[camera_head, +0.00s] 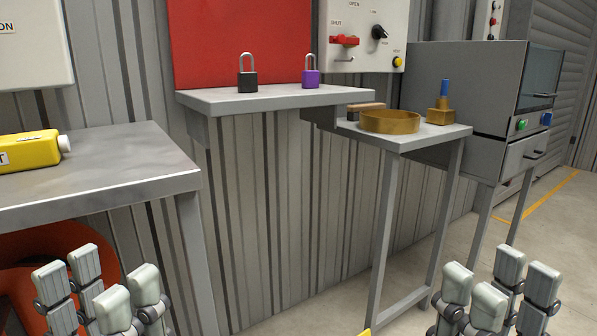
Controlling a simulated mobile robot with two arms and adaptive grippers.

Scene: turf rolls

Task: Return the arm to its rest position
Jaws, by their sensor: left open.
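My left gripper (98,285) is at the lower left, in front of the left table. Its grey fingers point up and stand apart, with nothing between them. My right gripper (498,285) is at the lower right, over the floor in front of the grey cabinet. Its fingers also point up and stand apart, and I see nothing held. The picture's bottom edge cuts off both grippers, and both arms are hidden below it.
A metal table (100,195) bears a yellow device (30,150). A wall shelf (270,100) bears a black padlock (248,80) and a purple padlock (310,78). A side stand (420,136) bears a brass ring (390,122). A grey cabinet (455,85) stands right. Floor (320,310) shows between the grippers.

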